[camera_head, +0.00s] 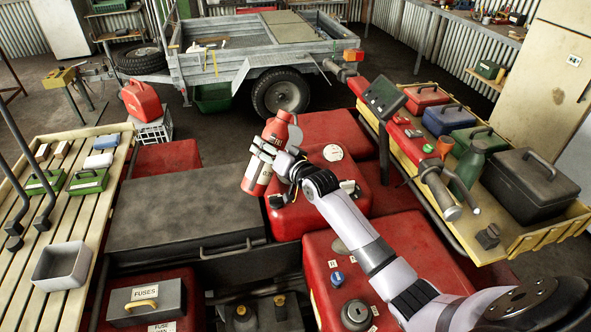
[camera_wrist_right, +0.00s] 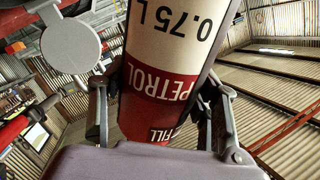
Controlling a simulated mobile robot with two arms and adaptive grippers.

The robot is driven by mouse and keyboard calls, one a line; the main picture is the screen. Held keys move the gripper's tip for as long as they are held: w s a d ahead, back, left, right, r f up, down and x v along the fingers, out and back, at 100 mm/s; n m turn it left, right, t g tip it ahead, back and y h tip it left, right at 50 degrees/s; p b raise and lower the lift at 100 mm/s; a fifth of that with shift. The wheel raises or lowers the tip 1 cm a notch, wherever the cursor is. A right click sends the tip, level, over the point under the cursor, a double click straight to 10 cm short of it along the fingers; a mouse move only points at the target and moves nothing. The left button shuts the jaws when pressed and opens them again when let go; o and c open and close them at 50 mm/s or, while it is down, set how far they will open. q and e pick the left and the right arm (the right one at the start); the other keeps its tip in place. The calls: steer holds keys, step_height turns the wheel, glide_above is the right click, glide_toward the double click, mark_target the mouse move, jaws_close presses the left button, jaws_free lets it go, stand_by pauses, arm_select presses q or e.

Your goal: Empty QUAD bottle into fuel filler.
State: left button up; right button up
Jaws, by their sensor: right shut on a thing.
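A red bottle (camera_head: 257,176) with a pale label is above the red quad body, leaning slightly. My right gripper (camera_head: 265,150) is shut around its middle. In the right wrist view the bottle (camera_wrist_right: 165,75) fills the centre, with "PETROL" and "0.75 L" upside down, between the gripper's fingers (camera_wrist_right: 160,115). A round pale disc (camera_head: 333,152) sits on the red bodywork right of the bottle. A blue cap (camera_head: 337,278) and a dark round cap (camera_head: 356,313) are on the nearer red panel. I cannot tell which is the fuel filler. My left gripper is not in view.
A slatted rack (camera_head: 60,270) with small boxes is at left. A yellow-edged tray (camera_head: 545,232) with several toolboxes is at right, beside the handlebar (camera_head: 432,180). A grey "FUSES" box (camera_head: 145,302) stands at front left. A trailer (camera_head: 215,72) stands behind.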

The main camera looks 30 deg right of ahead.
mark_target(268, 170)
steer(key=f+m+b, duration=0.1)
steer(key=f, duration=0.1)
steer(key=a+f+m+b, duration=0.1)
steer(key=f+b, duration=0.1)
steer(key=f+m+g+y+b, duration=0.1)
steer(key=f+m+b, duration=0.1)
steer(key=f, duration=0.1)
steer(key=shift+s+a, duration=0.25)
steer(key=shift+a, duration=0.15)
steer(key=shift+a+r+m, duration=0.1)
steer(key=shift+r+m, duration=0.1)
steer(key=shift+m, duration=0.3)
steer(key=shift+s+a+y, duration=0.1)
steer(key=shift+y, duration=0.2)
steer(key=shift+d+m+g+y+b, duration=0.3)
steer(key=shift+d+m, duration=0.05)
steer(key=shift+m, duration=0.55)
steer(key=shift+r+m, duration=0.1)
steer(key=shift+m, duration=0.2)
steer(key=shift+p, duration=0.3)
steer(key=shift+w+d+m+y+p, duration=0.2)
steer(key=shift+m+y+p, duration=0.25)
steer(key=shift+m, duration=0.35)
steer(key=shift+s+a, duration=0.1)
steer(key=shift+a, duration=0.05)
